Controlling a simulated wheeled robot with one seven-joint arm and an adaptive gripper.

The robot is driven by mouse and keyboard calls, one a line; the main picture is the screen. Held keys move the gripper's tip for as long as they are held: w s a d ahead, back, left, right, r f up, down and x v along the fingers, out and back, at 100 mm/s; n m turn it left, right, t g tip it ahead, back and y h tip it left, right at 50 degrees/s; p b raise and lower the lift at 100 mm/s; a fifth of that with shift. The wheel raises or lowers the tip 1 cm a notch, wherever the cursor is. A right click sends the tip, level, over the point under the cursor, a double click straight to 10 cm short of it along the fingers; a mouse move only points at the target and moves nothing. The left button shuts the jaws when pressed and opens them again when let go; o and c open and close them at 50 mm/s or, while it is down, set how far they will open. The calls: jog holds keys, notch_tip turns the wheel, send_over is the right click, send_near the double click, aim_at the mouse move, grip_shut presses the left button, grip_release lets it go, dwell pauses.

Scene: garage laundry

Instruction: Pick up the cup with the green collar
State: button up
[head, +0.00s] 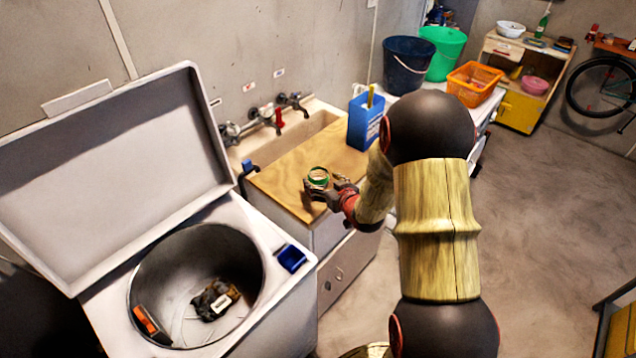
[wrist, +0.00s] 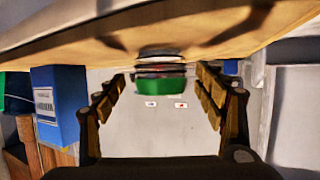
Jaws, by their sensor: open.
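The cup with the green collar (head: 318,178) stands on the wooden board (head: 285,190) by the sink, near the board's front right part. My gripper (head: 326,187) is low over the board, right at the cup, coming from the right. In the wrist view, which looks upside down, the cup (wrist: 160,72) shows centred between the two open fingers of my gripper (wrist: 160,82), with a gap on each side. Its green band is plain and its dark banded body meets the board. I cannot tell how deep the cup sits between the fingers.
A blue box (head: 366,120) stands at the board's right end; it also shows in the wrist view (wrist: 58,105). Taps (head: 265,115) line the wall behind the sink. An open top-loading washer (head: 195,285) is at the left. Buckets (head: 408,62) stand further back.

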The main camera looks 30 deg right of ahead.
aim_at(315, 175)
jog(key=x, duration=0.3)
jog(key=shift+w+f+b, duration=0.1)
jog(key=shift+w+b, duration=0.1)
jog(key=shift+b, duration=0.1)
jog(key=c, duration=0.3)
jog(key=c, duration=0.7)
